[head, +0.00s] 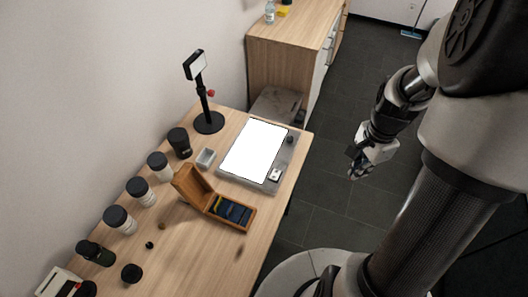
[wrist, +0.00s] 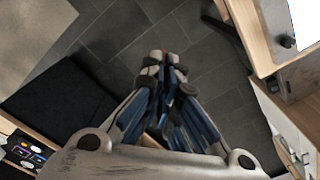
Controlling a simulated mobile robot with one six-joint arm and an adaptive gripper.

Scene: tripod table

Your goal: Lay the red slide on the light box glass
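The light box (head: 226,177) lies on the wooden table, and its bright white glass (head: 256,150) looks bare. My gripper (head: 354,171) hangs over the dark floor, to the right of the table and apart from it. In the wrist view my gripper (wrist: 165,60) has its fingertips close together with a thin red sliver between them. This looks like the red slide (wrist: 164,66), seen edge-on and mostly hidden by the fingers.
An open wooden slide box (head: 206,200) with dark slides stands in front of the light box. A black stand (head: 208,122) with a screen is behind. A small grey tray (head: 205,158) and several lidded jars line the wall side. A wooden cabinet (head: 290,55) stands beyond.

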